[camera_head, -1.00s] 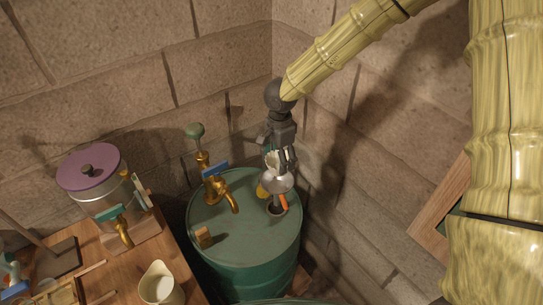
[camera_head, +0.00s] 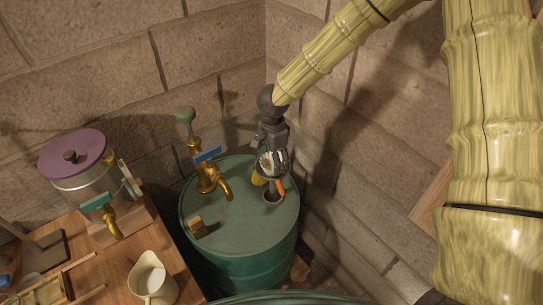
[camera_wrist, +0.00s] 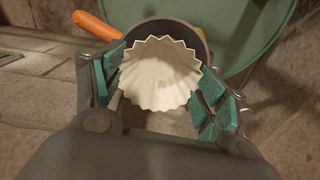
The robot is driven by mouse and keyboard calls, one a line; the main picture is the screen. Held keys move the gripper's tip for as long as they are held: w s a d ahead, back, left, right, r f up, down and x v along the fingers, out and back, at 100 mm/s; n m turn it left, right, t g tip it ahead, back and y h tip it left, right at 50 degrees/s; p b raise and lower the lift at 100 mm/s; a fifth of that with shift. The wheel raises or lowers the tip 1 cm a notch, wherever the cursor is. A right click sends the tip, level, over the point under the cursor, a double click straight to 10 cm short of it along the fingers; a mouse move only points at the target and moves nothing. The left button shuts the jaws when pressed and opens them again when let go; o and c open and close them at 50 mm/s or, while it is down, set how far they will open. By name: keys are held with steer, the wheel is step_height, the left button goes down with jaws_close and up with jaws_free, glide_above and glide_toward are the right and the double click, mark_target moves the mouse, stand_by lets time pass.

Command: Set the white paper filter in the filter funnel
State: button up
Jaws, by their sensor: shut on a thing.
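The white paper filter (camera_wrist: 160,75) is a pleated cup with a zigzag rim, held between the teal-padded fingers of my gripper (camera_wrist: 160,88). It shows as a small white patch in the head view (camera_head: 279,157). The grey filter funnel (camera_wrist: 203,37) shows as a round rim just beyond the filter in the wrist view. In the head view the funnel (camera_head: 265,174) stands over the drum's top opening, and my gripper (camera_head: 273,163) is right at its mouth. The filter overlaps the funnel in the wrist view. I cannot tell whether they touch; the filter's lower part is hidden.
The funnel stands on a green drum (camera_head: 240,225) with a brass tap (camera_head: 212,180). An orange piece (camera_head: 281,187) and a yellow one (camera_head: 258,180) are beside the funnel. Stone walls rise close behind. A wooden table at left holds a lidded steel pot (camera_head: 85,182) and a cream jug (camera_head: 151,278).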

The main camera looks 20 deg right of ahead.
steer(key=shift+w+f, duration=0.1)
steer(key=o, duration=0.7)
steer(key=shift+r, duration=4)
steer(key=shift+a+r, duration=0.1)
steer(key=shift+r, duration=0.1)
